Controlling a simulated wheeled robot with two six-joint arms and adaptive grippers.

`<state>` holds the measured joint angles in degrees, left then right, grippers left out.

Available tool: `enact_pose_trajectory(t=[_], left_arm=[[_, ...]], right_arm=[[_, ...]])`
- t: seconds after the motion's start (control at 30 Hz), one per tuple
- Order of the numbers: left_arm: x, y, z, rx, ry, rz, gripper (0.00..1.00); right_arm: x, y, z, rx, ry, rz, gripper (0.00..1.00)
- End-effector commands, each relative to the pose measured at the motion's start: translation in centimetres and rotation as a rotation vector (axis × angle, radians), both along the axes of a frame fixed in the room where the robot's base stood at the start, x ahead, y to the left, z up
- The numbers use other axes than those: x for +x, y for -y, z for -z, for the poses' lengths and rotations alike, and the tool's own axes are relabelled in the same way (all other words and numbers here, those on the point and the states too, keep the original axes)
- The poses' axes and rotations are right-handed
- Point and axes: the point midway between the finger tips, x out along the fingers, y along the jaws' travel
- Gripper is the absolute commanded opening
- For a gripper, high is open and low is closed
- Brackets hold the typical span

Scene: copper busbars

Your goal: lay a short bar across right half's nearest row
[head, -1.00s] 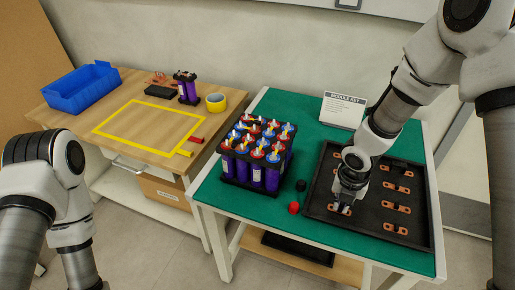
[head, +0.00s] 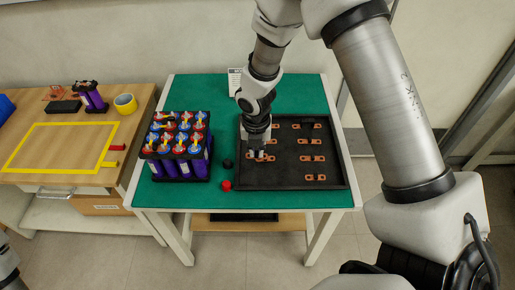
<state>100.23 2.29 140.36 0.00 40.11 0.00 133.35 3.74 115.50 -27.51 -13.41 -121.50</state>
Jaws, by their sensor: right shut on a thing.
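My right gripper (head: 257,153) points down over the left part of the black tray (head: 285,185). It is shut on a short copper bar (head: 265,158), whose end shows beside the fingers. I cannot tell whether the bar is clear of the tray floor. Other copper bars lie in the tray, such as one on the right (head: 313,158). The battery module (head: 180,147) stands left of the tray, with purple cells and red and blue tops; some tops carry yellow marks. Its two halves are hard to tell apart. My left gripper is out of view.
A red cap (head: 226,185) and a black cap (head: 228,163) lie between module and tray. The module key card (head: 235,80) stands at the back of the green mat (head: 290,92). The wooden table (head: 30,180) on the left holds a yellow tape roll (head: 125,103).

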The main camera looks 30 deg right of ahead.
Motion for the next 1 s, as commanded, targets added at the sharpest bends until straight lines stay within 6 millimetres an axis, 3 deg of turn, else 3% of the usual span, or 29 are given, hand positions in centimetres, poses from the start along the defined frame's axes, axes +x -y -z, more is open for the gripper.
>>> enact_pose_trajectory(t=[0.03, 0.1, 0.3, 0.43, 0.5, 0.63, 1.0], left_arm=[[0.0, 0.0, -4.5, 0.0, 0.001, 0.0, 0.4], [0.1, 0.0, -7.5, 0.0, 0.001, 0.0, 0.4], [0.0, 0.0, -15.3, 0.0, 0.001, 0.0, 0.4], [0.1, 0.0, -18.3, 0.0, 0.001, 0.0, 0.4], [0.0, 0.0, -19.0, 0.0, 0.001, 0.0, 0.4], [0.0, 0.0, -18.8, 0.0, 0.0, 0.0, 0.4], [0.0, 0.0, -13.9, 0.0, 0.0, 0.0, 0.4]], right_arm=[[1.3, -0.8, -3.8, -0.004, 0.003, 0.0, 0.0], [3.0, -2.5, -6.0, -0.005, 0.002, 0.0, 0.0], [6.7, -9.4, -10.6, -0.003, 0.002, -0.025, 0.0], [7.8, -13.9, -12.0, 0.0, 0.0, -0.048, 0.0], [8.0, -15.6, -12.2, 0.001, 0.001, -0.056, 0.0], [8.2, -16.8, -11.6, 0.003, 0.001, -0.06, 0.0], [8.2, -16.7, -7.7, 0.002, 0.003, -0.059, 0.0]])
